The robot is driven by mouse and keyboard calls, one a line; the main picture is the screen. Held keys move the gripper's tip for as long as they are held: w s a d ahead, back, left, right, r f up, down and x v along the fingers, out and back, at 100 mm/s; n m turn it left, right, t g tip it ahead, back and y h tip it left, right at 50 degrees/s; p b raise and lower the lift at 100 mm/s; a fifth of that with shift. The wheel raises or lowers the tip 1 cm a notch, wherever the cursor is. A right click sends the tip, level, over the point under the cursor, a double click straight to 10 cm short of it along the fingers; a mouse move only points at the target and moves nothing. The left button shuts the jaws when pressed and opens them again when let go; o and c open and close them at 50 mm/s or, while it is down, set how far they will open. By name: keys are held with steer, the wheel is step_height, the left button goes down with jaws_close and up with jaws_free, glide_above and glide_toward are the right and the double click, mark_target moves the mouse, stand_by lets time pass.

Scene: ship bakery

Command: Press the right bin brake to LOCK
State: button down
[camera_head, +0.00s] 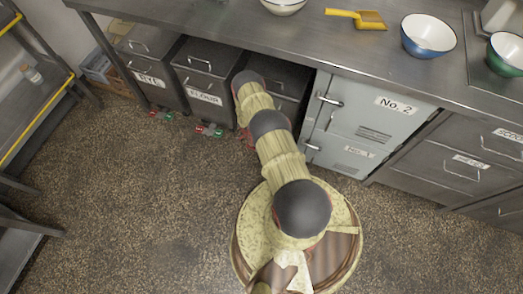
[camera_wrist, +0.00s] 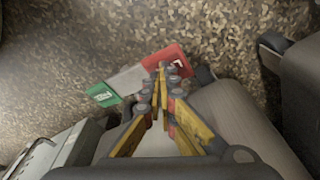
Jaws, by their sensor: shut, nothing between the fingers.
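The right bin (camera_head: 292,78) is a dark grey box under the counter, partly hidden by my arm; its brake is hidden in the head view. In the wrist view a brake pedal lies below a bin, with a green end (camera_wrist: 103,94), a grey middle (camera_wrist: 128,80) and a red end (camera_wrist: 172,55). The lettering on both ends is too small to read surely. My gripper (camera_wrist: 163,69) is shut and empty, its tips overlapping the inner edge of the red end in the picture. I cannot tell whether they touch it.
The rye bin (camera_head: 147,84) and flour bin (camera_head: 207,68) stand to the left, with their own red-and-green pedals (camera_head: 209,130) at floor level. A pale locker (camera_head: 372,115) stands right of the right bin. The counter (camera_head: 300,35) overhangs. Speckled floor (camera_head: 120,210) is clear in front.

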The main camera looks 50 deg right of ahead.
steer(key=shift+f, duration=1.35)
stand_by(0.7)
steer(key=shift+r, duration=0.1)
steer(key=shift+r+p, duration=0.7)
steer(key=shift+r, duration=2.7)
